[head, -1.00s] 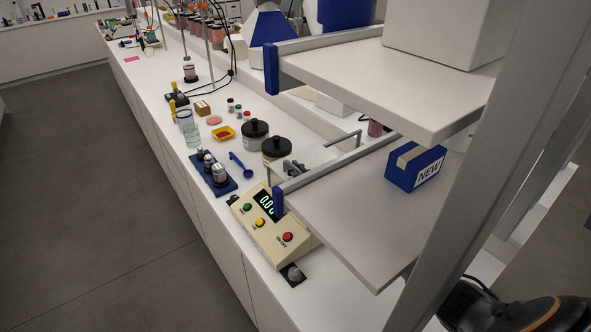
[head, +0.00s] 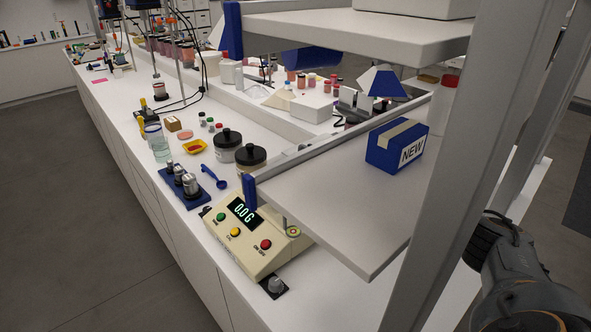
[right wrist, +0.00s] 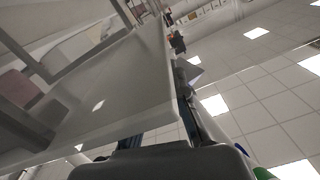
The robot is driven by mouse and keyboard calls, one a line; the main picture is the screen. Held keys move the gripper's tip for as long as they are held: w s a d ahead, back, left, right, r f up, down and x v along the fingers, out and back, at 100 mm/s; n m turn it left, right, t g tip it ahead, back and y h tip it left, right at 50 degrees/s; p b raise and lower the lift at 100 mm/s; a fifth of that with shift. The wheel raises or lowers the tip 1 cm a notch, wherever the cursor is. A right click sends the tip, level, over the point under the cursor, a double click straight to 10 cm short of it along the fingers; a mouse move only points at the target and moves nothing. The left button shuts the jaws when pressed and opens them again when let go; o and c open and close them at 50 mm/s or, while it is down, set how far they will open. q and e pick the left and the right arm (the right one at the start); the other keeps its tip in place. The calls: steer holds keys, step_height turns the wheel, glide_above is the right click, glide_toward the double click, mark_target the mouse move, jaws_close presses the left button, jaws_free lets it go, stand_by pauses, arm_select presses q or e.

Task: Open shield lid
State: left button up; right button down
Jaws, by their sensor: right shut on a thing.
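The cream balance (head: 245,235) shows 0.0 G and stands on the bench, partly covered by the lower shelf. Its small round pan (head: 293,232) shows beside the shelf's front edge. I cannot make out the shield lid clearly in the head view. My right arm comes in at the lower right of the head view; its fingertips are not clear there. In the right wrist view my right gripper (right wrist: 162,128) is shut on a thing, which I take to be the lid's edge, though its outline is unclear. My left gripper is out of view.
The lower shelf (head: 340,215) carries a blue NEW box (head: 397,146) and overhangs the balance. A grey post (head: 480,150) stands between my right arm and the shelf. Black-lidded jars (head: 227,145), a blue weight block (head: 183,187) and a blue scoop (head: 213,176) crowd the bench.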

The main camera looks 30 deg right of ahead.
steer(key=shift+w+d+b, duration=0.2)
steer(key=shift+d+b, duration=0.15)
steer(key=shift+d, duration=1.6)
steer(key=c, duration=1.4)
jaws_free()
steer(key=shift+o, duration=0.2)
steer(key=shift+a, duration=0.1)
steer(key=shift+s+f, duration=0.15)
steer(key=shift+s, duration=0.4)
steer(key=s+d, duration=0.1)
steer(key=s, duration=0.9)
steer(key=shift+s+d, duration=0.35)
